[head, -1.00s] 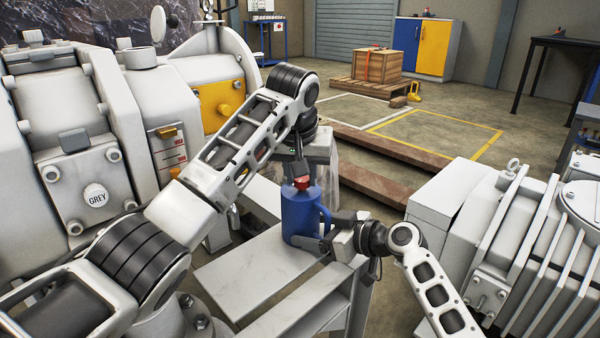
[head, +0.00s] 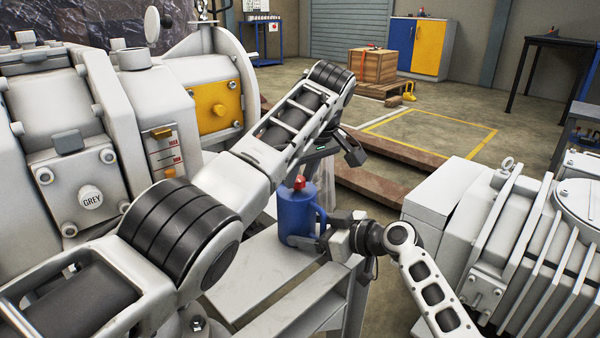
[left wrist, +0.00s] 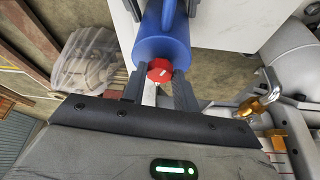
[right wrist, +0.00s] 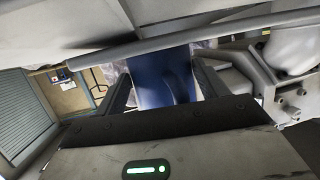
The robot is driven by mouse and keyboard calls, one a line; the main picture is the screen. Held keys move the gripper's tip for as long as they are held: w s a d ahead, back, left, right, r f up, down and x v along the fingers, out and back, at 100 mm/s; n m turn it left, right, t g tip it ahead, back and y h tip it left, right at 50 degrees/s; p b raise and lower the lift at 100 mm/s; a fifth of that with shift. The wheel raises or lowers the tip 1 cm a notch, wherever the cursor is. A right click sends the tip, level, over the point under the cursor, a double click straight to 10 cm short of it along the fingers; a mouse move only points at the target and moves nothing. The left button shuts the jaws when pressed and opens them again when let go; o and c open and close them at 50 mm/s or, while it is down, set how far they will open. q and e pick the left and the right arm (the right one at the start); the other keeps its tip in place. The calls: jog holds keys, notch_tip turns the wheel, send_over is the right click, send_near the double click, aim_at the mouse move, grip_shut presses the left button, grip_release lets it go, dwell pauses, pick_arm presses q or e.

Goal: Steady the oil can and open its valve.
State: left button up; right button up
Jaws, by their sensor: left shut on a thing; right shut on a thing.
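The blue oil can (head: 297,215) stands upright on a pale bench, with its red valve (head: 299,183) on top. My left gripper (left wrist: 160,80) is shut on the red valve; the left wrist view shows a finger on either side of it (left wrist: 160,71), with the can beyond. In the head view my left arm hides most of those fingers. My right gripper (head: 305,242) is shut on the lower part of the can from the right. In the right wrist view the blue body (right wrist: 163,78) fills the space between its fingers.
The pale bench (head: 245,282) has bare room left of the can. A large grey machine (head: 85,150) with a yellow plate stands at left, and a ribbed grey machine (head: 520,240) at right.

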pick_arm(q)
jog(key=shift+r+n, duration=0.1)
jog(key=shift+n, duration=0.2)
jog(key=o, duration=1)
jog(key=v, duration=1.2)
jog(key=shift+d, duration=0.1)
